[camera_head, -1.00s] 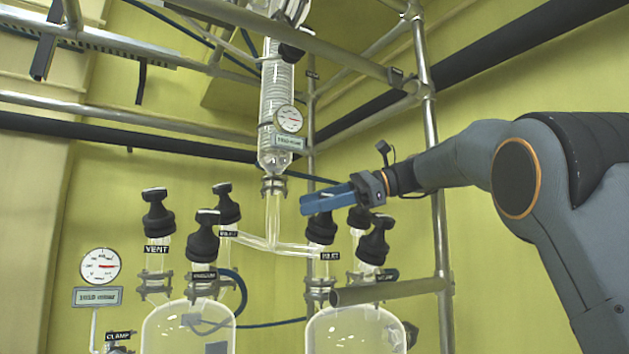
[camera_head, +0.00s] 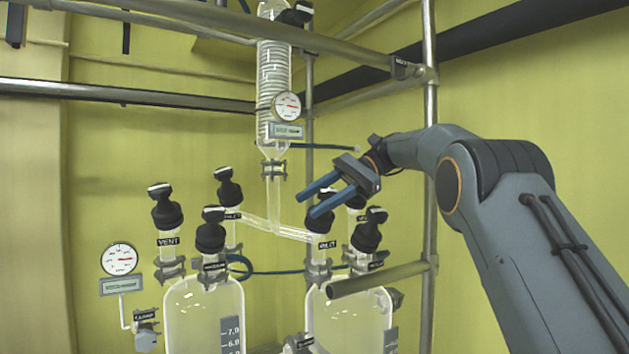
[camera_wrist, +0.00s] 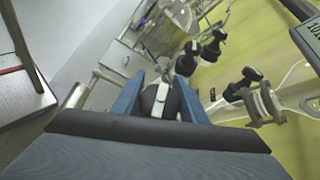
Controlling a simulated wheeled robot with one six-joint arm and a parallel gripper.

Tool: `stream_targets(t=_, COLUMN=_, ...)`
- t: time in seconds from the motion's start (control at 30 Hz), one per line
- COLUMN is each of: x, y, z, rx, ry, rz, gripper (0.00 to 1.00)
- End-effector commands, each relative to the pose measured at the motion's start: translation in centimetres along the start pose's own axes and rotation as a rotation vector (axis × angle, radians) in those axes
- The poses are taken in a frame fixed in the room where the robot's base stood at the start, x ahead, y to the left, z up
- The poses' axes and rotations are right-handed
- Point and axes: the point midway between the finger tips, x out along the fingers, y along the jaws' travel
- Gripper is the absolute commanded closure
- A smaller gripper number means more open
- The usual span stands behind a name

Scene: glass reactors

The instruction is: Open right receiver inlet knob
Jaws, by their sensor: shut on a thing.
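The right receiver inlet knob (camera_head: 320,222) is a black knob on the right-hand receiver, beside an inlet label. My gripper (camera_head: 310,203) reaches in from the right with its two blue fingers at the top of this knob. In the wrist view, the black knob (camera_wrist: 148,101) with its pale top bar lies between the two fingers (camera_wrist: 160,80), which are shut on it. The fingers partly hide the knob's top in the head view. The right receiver (camera_head: 350,315) is a clear glass vessel below.
Two other black knobs (camera_head: 368,232) stand close on the right receiver. The left receiver (camera_head: 203,310) carries several black knobs. A glass pipe (camera_head: 275,195) comes down from the condenser (camera_head: 274,85) between them. A horizontal metal bar (camera_head: 380,279) crosses in front of the right receiver.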

Motion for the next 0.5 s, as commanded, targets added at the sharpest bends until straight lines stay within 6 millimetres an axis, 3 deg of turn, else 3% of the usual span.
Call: stream_targets(t=0.5, x=0.05, y=0.39, z=-0.01, rx=-0.054, ry=-0.002, rz=0.099, gripper=0.84)
